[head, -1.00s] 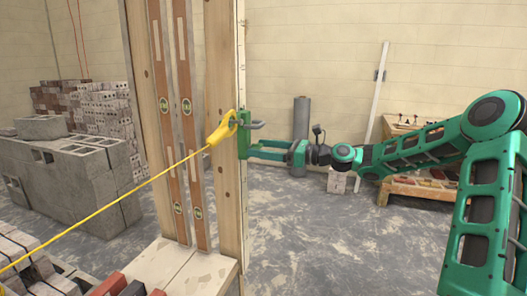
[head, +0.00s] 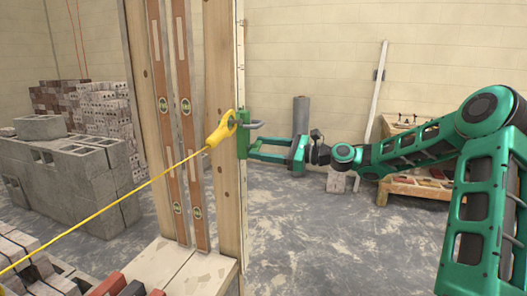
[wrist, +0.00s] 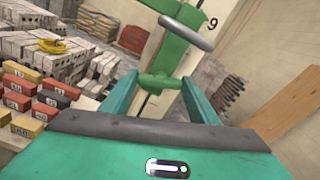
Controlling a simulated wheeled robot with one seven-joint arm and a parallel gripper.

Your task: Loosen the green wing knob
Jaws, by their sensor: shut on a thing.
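The green wing knob (wrist: 160,80) sits under a green bracket in the wrist view, between my two finger tips. My gripper (head: 252,147) reaches in from the right in the head view and is shut on the knob. In the head view its tips hide most of the knob. The green bracket (head: 242,136) is on the edge of the wooden post (head: 229,190), with a grey metal loop (wrist: 186,33) sticking out of it. The bracket also shows in the wrist view (wrist: 172,52).
A yellow line block (head: 221,130) with a taut yellow string is hooked at the bracket's left. Two wooden levels (head: 188,105) stand left of the post. Grey blocks (head: 65,170) are stacked at left. Open floor lies beneath my arm.

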